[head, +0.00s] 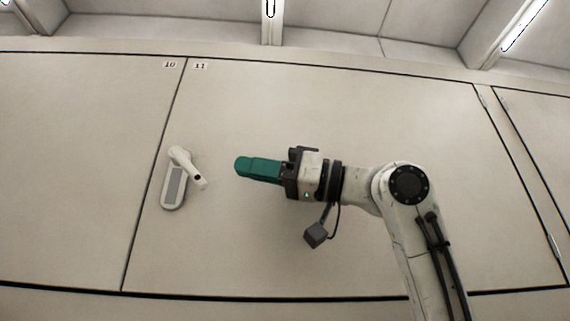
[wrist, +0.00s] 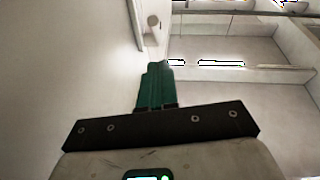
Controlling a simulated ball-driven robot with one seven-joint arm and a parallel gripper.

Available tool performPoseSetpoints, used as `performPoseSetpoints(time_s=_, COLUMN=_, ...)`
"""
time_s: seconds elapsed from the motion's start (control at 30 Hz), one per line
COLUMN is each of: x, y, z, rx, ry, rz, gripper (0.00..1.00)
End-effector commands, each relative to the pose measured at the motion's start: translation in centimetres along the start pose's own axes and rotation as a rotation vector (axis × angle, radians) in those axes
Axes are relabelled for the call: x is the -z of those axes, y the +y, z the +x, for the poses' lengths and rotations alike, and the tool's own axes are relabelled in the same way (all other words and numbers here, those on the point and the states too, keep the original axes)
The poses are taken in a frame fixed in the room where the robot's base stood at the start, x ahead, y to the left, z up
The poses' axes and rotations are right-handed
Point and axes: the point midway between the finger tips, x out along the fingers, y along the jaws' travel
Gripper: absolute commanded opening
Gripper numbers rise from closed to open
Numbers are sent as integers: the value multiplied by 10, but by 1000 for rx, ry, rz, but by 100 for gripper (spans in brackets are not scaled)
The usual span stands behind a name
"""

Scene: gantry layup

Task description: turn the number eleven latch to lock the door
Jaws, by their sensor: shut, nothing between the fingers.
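The number eleven door (head: 330,120) is a beige panel marked by an "11" label (head: 201,66) at its upper left. The latch (head: 188,166) is a pale lever at the door's left edge, slanting down to the right above a grey-faced plate (head: 173,187). My gripper (head: 240,167), with green fingers, is shut and empty, a little right of the lever and apart from it in the head view. In the wrist view the green fingers (wrist: 158,65) point toward the pale latch (wrist: 153,22) at the top. The gap in depth is hard to tell.
The number ten door (head: 80,150) lies to the left, past a dark seam (head: 155,170). Hinges (head: 481,97) show at the right edge of door eleven. Ceiling lights (head: 525,25) run above. The panel around the latch is clear.

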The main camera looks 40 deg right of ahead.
Motion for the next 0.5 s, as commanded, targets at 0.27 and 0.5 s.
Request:
performPoseSetpoints(time_s=0.27, x=-22, y=1, z=28, rx=-2, ry=-1, rz=1, gripper=0)
performPoseSetpoints(time_s=0.5, x=-28, y=0, z=34, rx=-2, ry=0, rz=-1, gripper=0)
